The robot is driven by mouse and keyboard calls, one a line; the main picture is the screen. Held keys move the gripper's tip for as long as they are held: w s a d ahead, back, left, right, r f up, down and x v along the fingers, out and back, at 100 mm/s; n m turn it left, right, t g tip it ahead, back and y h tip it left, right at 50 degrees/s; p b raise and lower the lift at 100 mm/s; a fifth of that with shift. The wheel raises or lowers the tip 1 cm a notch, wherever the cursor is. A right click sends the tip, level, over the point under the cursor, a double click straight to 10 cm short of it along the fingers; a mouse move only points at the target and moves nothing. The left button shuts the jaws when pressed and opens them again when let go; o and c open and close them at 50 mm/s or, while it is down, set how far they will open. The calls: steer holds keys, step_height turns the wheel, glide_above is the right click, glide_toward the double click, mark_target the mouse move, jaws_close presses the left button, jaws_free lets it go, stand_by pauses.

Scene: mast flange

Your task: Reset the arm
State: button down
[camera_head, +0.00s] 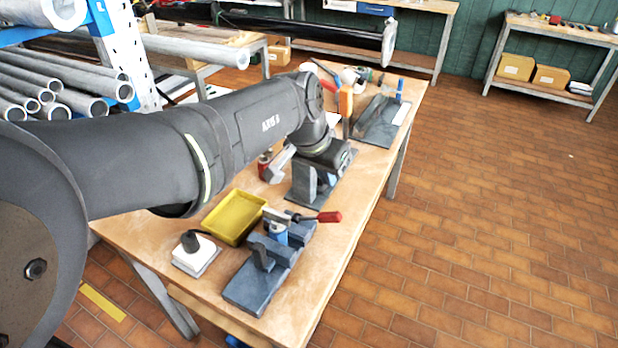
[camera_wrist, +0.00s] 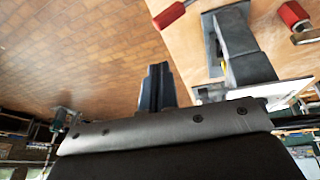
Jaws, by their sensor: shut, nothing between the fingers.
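My gripper (camera_wrist: 157,84) shows in the wrist view as two dark fingers pressed together with nothing between them. In the head view my arm reaches from the left over the wooden workbench (camera_head: 313,290), and its wrist end is above the middle of the bench. The fingers are hard to make out there. In the wrist view a grey fixture (camera_wrist: 236,42) stands to the right of the fingertips, apart from them in the picture.
The tiled floor (camera_head: 480,230) at right is clear.

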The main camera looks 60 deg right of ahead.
steer(key=shift+a+r, duration=0.15)
steer(key=shift+r, duration=0.2)
steer(key=shift+f, duration=0.1)
glide_above(333, 212)
steer(key=w+a, duration=0.1)
steer(key=w, duration=0.1)
steer(key=f, duration=0.8)
steer(key=shift+w+a+f, duration=0.15)
steer(key=shift+a+f, duration=0.05)
steer(key=shift+f, duration=0.15)
steer(key=shift+s+d+f, duration=0.1)
steer(key=shift+s+f, duration=0.1)
steer(key=shift+f, duration=0.35)
steer(key=shift+s+f, duration=0.2)
steer(key=shift+f, duration=0.3)
steer(key=shift+s+f, duration=0.4)
steer(key=shift+f, duration=0.3)
